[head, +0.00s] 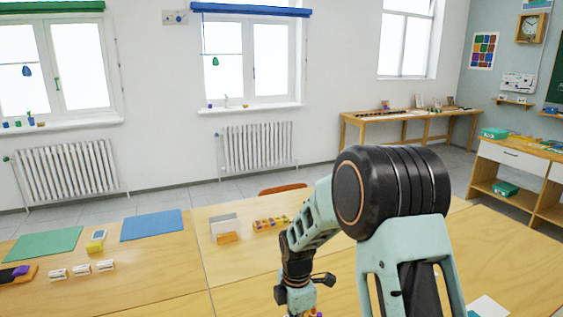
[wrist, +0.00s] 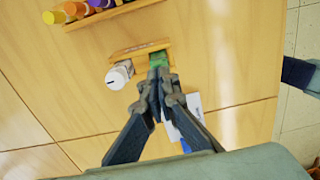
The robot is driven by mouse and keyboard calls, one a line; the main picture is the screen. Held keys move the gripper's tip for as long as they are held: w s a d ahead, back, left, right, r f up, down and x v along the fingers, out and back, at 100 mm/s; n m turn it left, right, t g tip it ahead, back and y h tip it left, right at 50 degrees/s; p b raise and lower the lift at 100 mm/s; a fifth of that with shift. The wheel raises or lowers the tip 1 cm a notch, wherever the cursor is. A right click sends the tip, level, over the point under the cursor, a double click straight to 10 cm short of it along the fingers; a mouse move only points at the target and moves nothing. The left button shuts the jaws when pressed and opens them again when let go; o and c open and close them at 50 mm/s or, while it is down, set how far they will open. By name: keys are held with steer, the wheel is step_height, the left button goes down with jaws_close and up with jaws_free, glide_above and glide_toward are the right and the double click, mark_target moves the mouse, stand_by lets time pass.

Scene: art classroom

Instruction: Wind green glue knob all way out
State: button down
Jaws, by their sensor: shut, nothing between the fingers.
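In the wrist view my gripper (wrist: 162,78) has its fingers together, with nothing seen between them. Just beyond the fingertips is a green piece (wrist: 158,60), probably the green glue, at the right end of a small wooden holder (wrist: 127,53). The fingertips partly cover it, and I cannot tell whether they touch it. Its knob cannot be made out. A white cylinder with a round end (wrist: 117,77) sits at the holder's left end. In the head view my arm hides this spot.
A wooden rack (wrist: 85,20) with several coloured bottles or sticks lies at the upper left of the wrist view. A white and blue item (wrist: 184,125) lies partly behind the fingers. The tabletop (wrist: 215,70) to the right is clear.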

steer(key=shift+f, duration=0.3)
steer(key=shift+r, duration=0.2)
steer(key=shift+r, duration=0.35)
steer(key=c, duration=1)
jaws_free()
steer(key=shift+o, duration=0.2)
